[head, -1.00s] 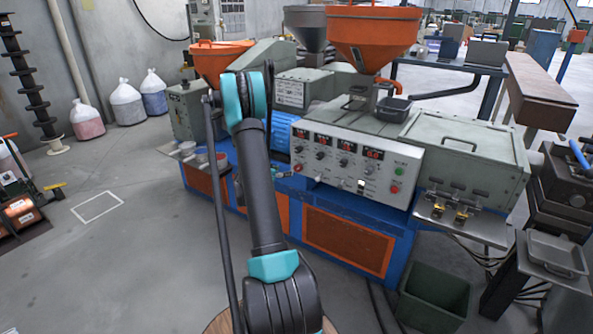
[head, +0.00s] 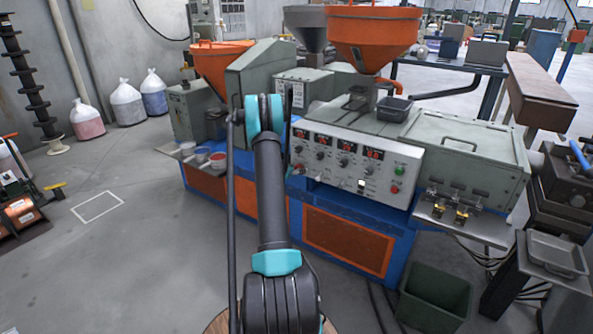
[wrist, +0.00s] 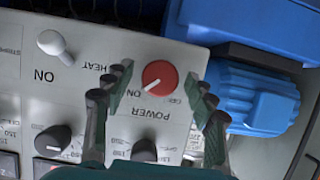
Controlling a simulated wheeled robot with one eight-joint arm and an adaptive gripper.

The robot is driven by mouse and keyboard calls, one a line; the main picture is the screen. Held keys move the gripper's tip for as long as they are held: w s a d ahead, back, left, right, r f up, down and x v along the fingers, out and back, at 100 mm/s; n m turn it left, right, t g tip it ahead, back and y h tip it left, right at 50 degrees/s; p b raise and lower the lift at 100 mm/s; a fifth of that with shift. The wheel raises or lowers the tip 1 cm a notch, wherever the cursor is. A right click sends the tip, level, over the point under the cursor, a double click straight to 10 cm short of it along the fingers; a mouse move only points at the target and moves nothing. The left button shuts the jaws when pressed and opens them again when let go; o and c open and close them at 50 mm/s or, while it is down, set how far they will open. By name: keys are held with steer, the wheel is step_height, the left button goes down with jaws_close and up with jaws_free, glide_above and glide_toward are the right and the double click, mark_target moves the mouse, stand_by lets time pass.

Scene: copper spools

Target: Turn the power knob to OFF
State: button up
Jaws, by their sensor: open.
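The power knob (wrist: 160,77) is a round red dial with a white pointer mark on a white panel (wrist: 235,85). My gripper (wrist: 161,80) is open, with one dark green finger on each side of the knob in this view. I cannot tell whether either finger touches it.
A white HEAT toggle (wrist: 50,42) and a black dial (wrist: 52,140) are left of the gripper. A blue motor housing (wrist: 252,98) stands close on the right. In the head view, the orange hopper (head: 362,35) rises above the machine, and open floor lies to the left.

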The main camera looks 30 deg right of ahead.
steer(key=shift+c, duration=0.6)
steer(key=c, duration=1)
steer(key=shift+c, duration=0.2)
steer(key=shift+n, duration=0.3)
steer(key=shift+w+a+n+g+h, duration=0.15)
steer(key=shift+n+g+h, duration=0.25)
steer(key=shift+n+g, duration=0.5)
steer(key=shift+w+f+n+g+h, duration=0.1)
steer(key=shift+n+g+h, duration=0.55)
steer(key=shift+n, duration=1.2)
steer(key=shift+f+n+g+h, duration=0.15)
steer(key=shift+n+g+h, duration=0.45)
steer(key=shift+n, duration=1.2)
steer(key=shift+w+f+n+g+h, duration=0.1)
steer(key=shift+n+g+h, duration=0.25)
steer(key=shift+n+h, duration=1.05)
steer(key=shift+n+y, duration=0.35)
steer(key=shift+n, duration=0.3)
